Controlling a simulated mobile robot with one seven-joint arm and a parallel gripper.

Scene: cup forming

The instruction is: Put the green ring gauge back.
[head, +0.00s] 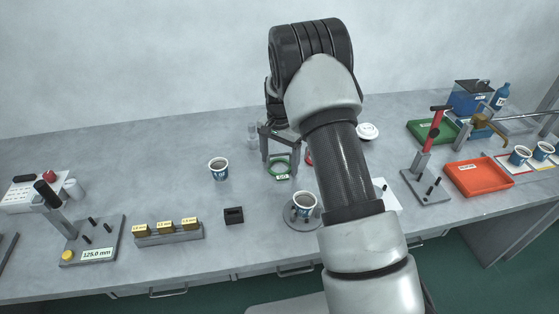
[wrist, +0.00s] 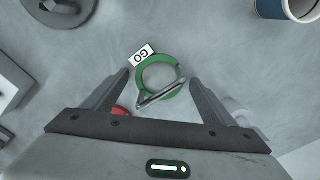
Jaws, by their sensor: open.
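The green ring gauge (head: 279,177) lies on the grey bench in the head view, its white label reading GO. It also shows in the wrist view (wrist: 142,76), where a thin grey metal piece crosses its lower edge. My gripper (head: 281,154) is open above the ring. In the wrist view my gripper (wrist: 159,78) has one finger on each side of the ring, with gaps between. I cannot tell how high the fingertips are. A red piece (wrist: 120,111) shows partly behind the left finger; it also shows in the head view (head: 308,157), partly hidden by my arm.
A cup (head: 305,202) stands on a round grey base in front of the ring, and another cup (head: 218,168) stands to the left. A small black block (head: 234,215) and a rack of yellow blocks (head: 168,232) are at front left. Green (head: 425,128) and orange (head: 478,178) trays are right.

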